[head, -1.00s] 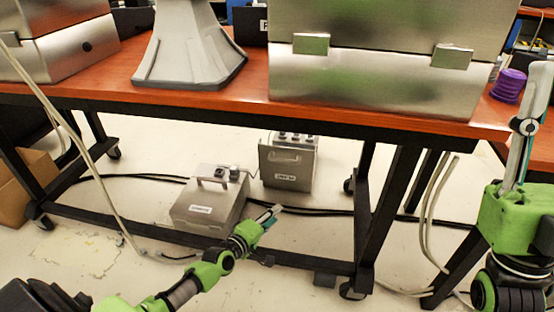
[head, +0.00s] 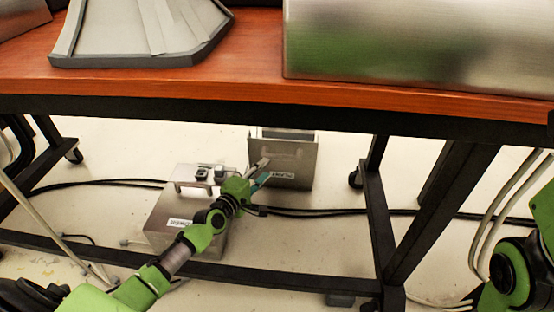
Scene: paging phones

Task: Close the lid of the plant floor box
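A metal box (head: 297,158) stands on the floor under the table. Its small front label seems to read "PLANT", and the table edge covers part of its top, so its lid is hard to make out. A second metal box (head: 162,222), with a handle on top and a label too small to read surely, stands in front and to the left. My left gripper (head: 267,169) reaches over this nearer box. Its two fingers look spread and empty, in front of the left part of the rear box's face; contact cannot be told. My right gripper is out of view.
The orange table top (head: 200,92) hangs over both boxes, with a large metal case (head: 410,45) on it. Black cables (head: 330,212) lie on the floor.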

